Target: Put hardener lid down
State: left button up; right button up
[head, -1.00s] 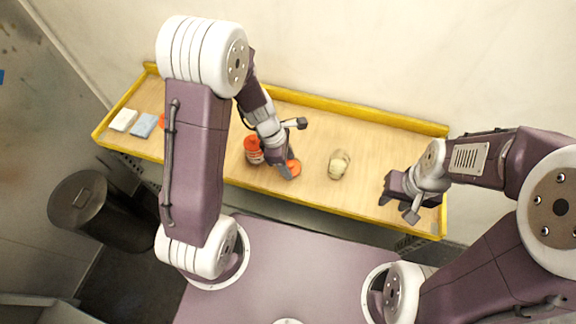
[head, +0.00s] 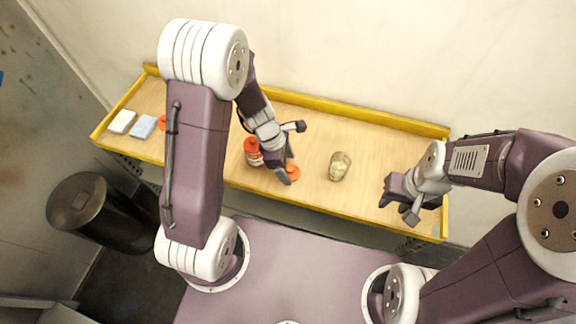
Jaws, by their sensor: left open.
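The orange lid (head: 293,170), seemingly the hardener lid, is low at the shelf's surface, right of the orange-and-white container (head: 252,150). My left gripper (head: 287,177) is open and close against the lid's left side, covering part of it. I cannot tell whether they touch. My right gripper (head: 386,198) hangs over the right end of the shelf, away from the lid. Its fingers are too small and turned away to read.
The wooden shelf (head: 310,142) has a raised yellow rim. A beige-looking cup (head: 339,167) stands right of the lid. White (head: 122,121) and blue (head: 144,126) pads lie at the left end. An orange item (head: 162,122) is partly hidden by my arm. A dark bin (head: 85,205) stands below left.

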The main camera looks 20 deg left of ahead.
pick_arm(q)
jog(key=w+p+v, duration=0.1)
jog(key=p+v, duration=0.1)
jog(key=v, duration=0.9)
jog(key=s+a+m+y, duration=0.3)
jog(key=s+m, duration=0.5)
jog(key=m, duration=1.1)
jog(key=shift+s+m+t, duration=0.3)
